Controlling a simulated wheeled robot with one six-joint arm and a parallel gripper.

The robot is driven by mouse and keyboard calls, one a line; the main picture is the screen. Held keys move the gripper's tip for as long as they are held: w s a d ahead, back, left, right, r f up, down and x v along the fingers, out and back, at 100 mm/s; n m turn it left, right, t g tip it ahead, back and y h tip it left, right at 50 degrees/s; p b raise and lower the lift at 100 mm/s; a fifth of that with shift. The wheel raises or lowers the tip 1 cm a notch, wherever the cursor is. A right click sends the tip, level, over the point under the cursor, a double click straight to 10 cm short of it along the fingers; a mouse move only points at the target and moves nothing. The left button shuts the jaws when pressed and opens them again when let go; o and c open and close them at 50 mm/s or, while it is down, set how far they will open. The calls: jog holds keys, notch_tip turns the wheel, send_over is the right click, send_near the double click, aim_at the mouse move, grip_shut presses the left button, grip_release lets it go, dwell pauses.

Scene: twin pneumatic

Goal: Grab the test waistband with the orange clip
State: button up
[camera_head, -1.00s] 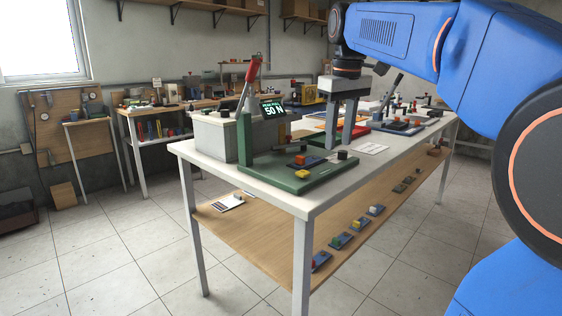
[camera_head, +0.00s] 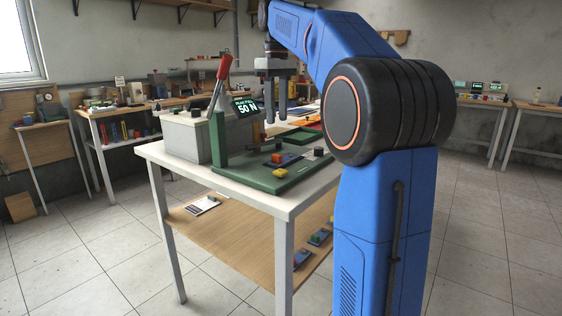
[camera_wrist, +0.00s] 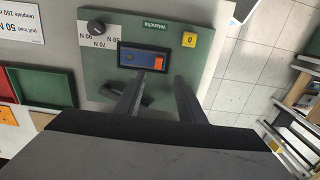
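The blue test piece with a dark band (camera_wrist: 137,58) lies on the green board in the wrist view, with an orange clip (camera_wrist: 159,62) at its right end. In the head view the blue piece (camera_head: 286,160) lies on the green board (camera_head: 250,177), with a small orange-red part on it. My gripper (camera_head: 276,120) is open and empty, pointing down above the table, higher than the blue piece. In the wrist view my gripper's fingers (camera_wrist: 160,77) are apart, their tips appearing just below the clip. The height gap cannot be told exactly.
The green board carries a yellow button (camera_wrist: 189,39), a black knob (camera_wrist: 96,27) and an upright lever with a red handle (camera_head: 224,67). A grey box with a "50 N" display (camera_head: 246,107) stands behind. A red tray (camera_wrist: 5,88) lies beside the board.

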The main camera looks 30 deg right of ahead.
send_over(277, 155)
jog(key=f, duration=0.7)
jog(key=shift+s+a, duration=0.1)
jog(key=shift+s, duration=0.15)
jog(key=shift+w+f, duration=0.15)
jog(key=shift+f, duration=1.25)
jog(key=shift+w+f, duration=0.15)
jog(key=shift+f, duration=1.2)
grip_shut()
